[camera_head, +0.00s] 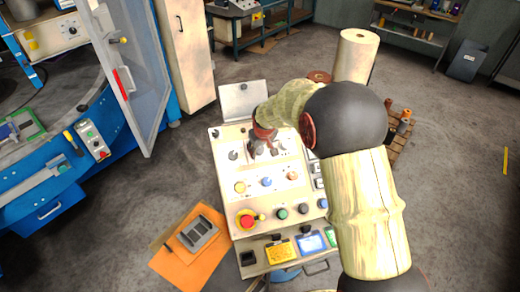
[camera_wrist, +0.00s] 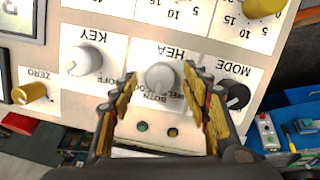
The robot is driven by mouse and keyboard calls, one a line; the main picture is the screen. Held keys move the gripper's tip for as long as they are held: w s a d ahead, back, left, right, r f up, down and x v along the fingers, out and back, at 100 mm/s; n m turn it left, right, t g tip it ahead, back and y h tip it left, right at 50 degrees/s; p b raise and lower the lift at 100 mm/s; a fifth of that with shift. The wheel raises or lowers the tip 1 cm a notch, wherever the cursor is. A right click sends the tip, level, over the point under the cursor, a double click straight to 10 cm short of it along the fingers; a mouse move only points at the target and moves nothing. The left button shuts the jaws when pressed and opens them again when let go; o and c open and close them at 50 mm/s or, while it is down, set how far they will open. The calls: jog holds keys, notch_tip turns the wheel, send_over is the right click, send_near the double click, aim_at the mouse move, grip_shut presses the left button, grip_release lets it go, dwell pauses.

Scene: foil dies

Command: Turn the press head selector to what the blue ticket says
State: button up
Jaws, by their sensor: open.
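The sloped control console (camera_head: 222,150) carries the selectors. In the wrist view, the press head selector is a light grey knob (camera_wrist: 160,76) on a white plate with partly hidden lettering, "HEA" and "BOTH" among it. My gripper (camera_wrist: 159,82) is open, its two fingers on either side of this knob; whether they touch it I cannot tell. The knob's pointer direction is unclear. In the head view my gripper (camera_head: 263,142) is over the upper part of the console and hides some knobs. A blue ticket (camera_head: 311,243) lies on the console's lower ledge; its writing is too small to read.
A light grey KEY knob (camera_wrist: 84,61) and a dark MODE knob (camera_wrist: 237,95) flank the selector closely. A yellow ZERO knob (camera_wrist: 31,93) is farther left. A yellow ticket (camera_head: 280,252) lies beside the blue one. A red stop button (camera_head: 246,220) sits lower on the console.

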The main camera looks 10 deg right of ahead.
jog(key=shift+x, duration=0.85)
jog(key=shift+c, duration=1.3)
jog(key=c, duration=0.8)
jog(key=shift+c, duration=0.4)
